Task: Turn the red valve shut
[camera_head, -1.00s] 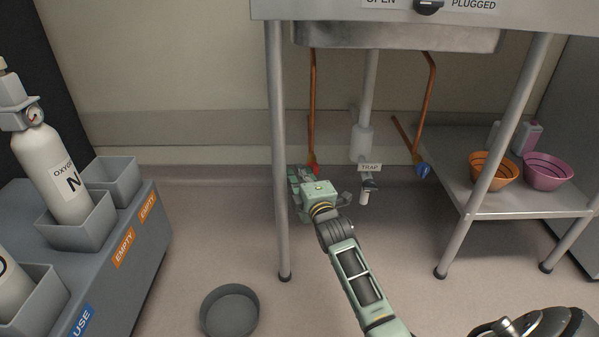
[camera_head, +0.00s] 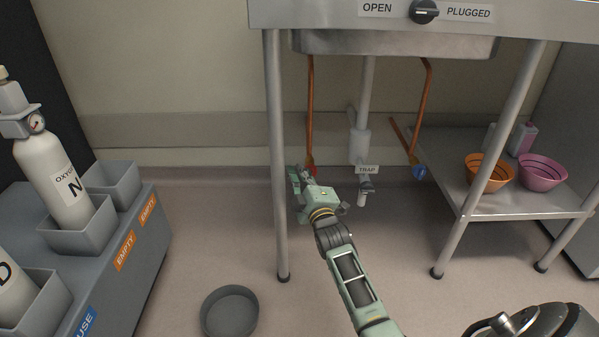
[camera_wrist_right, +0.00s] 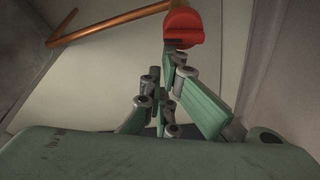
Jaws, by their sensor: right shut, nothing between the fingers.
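The red valve (camera_head: 312,171) sits at the low end of the left copper pipe under the sink. Only a small part of it shows past my right gripper (camera_head: 303,181). In the right wrist view the red valve handle (camera_wrist_right: 184,27) is at the top, just beyond the fingertips of my right gripper (camera_wrist_right: 172,62). The fingers are shut with nothing between them. They are at or very near the handle's lower edge; I cannot tell if they touch it. My left gripper is not in view.
The sink's left leg (camera_head: 276,150) stands close beside my right gripper. The drain trap (camera_head: 361,150) and a blue valve (camera_head: 419,172) are to the right. A shelf (camera_head: 520,203) holds two bowls. A grey round pan (camera_head: 230,312) lies on the floor, near the cylinder rack (camera_head: 130,235).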

